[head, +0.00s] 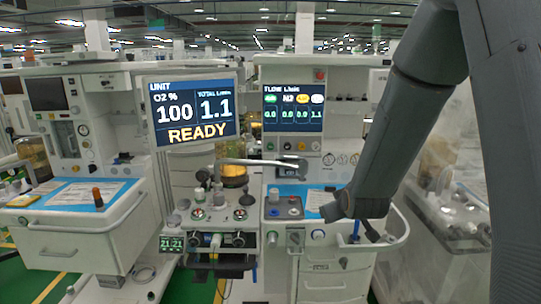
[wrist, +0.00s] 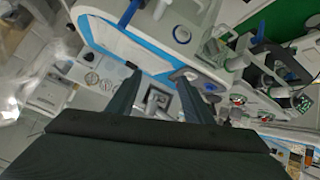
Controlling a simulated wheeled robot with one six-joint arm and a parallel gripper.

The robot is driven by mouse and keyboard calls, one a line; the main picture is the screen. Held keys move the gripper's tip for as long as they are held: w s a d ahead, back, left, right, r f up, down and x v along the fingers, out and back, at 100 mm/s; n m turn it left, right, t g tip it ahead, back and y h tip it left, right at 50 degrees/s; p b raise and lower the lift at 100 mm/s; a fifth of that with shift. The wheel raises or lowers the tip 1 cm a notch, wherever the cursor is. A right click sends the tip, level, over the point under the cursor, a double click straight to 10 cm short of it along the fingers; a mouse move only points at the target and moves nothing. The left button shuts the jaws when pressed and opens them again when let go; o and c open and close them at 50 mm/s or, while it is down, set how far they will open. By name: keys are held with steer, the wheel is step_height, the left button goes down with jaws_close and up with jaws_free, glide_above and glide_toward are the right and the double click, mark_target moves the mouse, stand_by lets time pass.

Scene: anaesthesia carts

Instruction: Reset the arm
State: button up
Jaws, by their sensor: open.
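My arm (head: 415,105) reaches down from the upper right in the head view. My gripper (head: 350,210) hangs in front of the right part of the middle anaesthesia cart (head: 325,258), near its worktop and front handle. In the wrist view the two dark fingers of my gripper (wrist: 160,78) are spread apart. Nothing is held between them. The blue-edged worktop (wrist: 125,45) shows beyond the fingers, tilted in the picture. I cannot tell how far the fingertips are from the cart.
The tilted READY screen (head: 195,108) and the flow screen (head: 293,107) stand above the middle cart. Another cart (head: 75,225) is at left. A plastic-covered machine (head: 450,215) stands at right, close to my arm. Green floor (head: 195,288) shows low in front.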

steer(key=s+f+m+g, duration=0.1)
steer(key=s+g, duration=0.4)
steer(key=s, duration=0.9)
steer(key=s+f+m+g, duration=0.2)
steer(key=s+g, duration=0.3)
steer(key=s, duration=0.9)
steer(key=shift+s+m, duration=0.4)
steer(key=shift+m, duration=0.2)
steer(key=shift+d, duration=0.1)
stand_by(1.5)
